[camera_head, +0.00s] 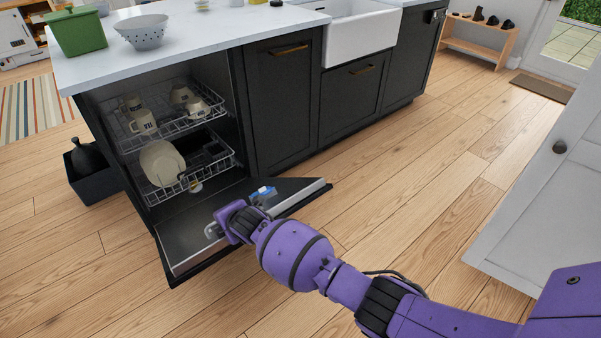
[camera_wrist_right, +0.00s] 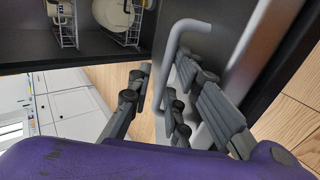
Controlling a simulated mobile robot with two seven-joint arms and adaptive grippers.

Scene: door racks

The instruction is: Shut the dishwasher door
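The dishwasher door (camera_head: 295,190) is swung down and lies open low above the floor, inner face up. In the right wrist view its metal inner face (camera_wrist_right: 222,22) and pale rim are close to my gripper. My right gripper (camera_head: 222,226) is at the door's inner face, near its left part. In the right wrist view the right gripper (camera_wrist_right: 170,100) has its fingers apart. A grey bent bar (camera_wrist_right: 172,55) shows between them; I cannot tell if they touch it. My left gripper is not in view.
The upper rack (camera_head: 160,138) holds mugs and the lower rack (camera_head: 205,178) holds plates; both look inside the cabinet. A dark bin (camera_head: 85,183) stands left of the dishwasher. A white door (camera_head: 550,190) is at right. The wooden floor between is clear.

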